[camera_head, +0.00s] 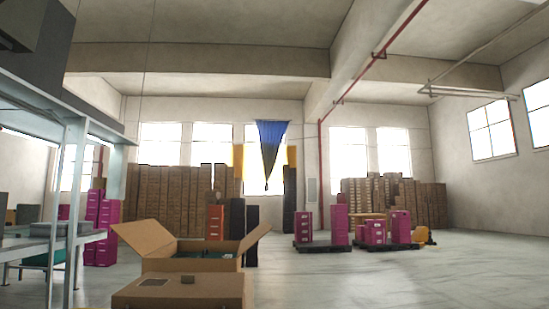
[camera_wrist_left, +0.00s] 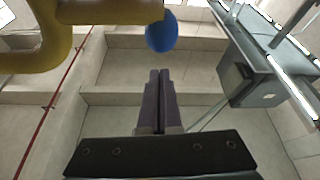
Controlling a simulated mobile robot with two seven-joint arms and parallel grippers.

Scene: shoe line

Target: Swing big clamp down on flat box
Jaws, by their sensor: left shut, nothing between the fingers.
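My left gripper (camera_wrist_left: 160,76) shows in the left wrist view with its two dark fingers together and nothing between them. It points up toward the ceiling. A thick yellow curved bar (camera_wrist_left: 110,12) with a blue round knob (camera_wrist_left: 161,32) is at the top left of that view, apart from the fingertips in the picture. It may be the big clamp; I cannot tell for sure. In the head view a low, closed cardboard box (camera_head: 215,288) is at the bottom edge, partly cut off; I cannot tell whether it is the flat box. My right gripper is not in view.
An open cardboard box (camera_head: 163,247) with raised flaps stands just behind the closed one. A metal-framed table (camera_head: 60,238) is at the left. Pink boxes on dark pallets (camera_head: 323,247) and brown stacks stand farther back. Floor at the right is clear.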

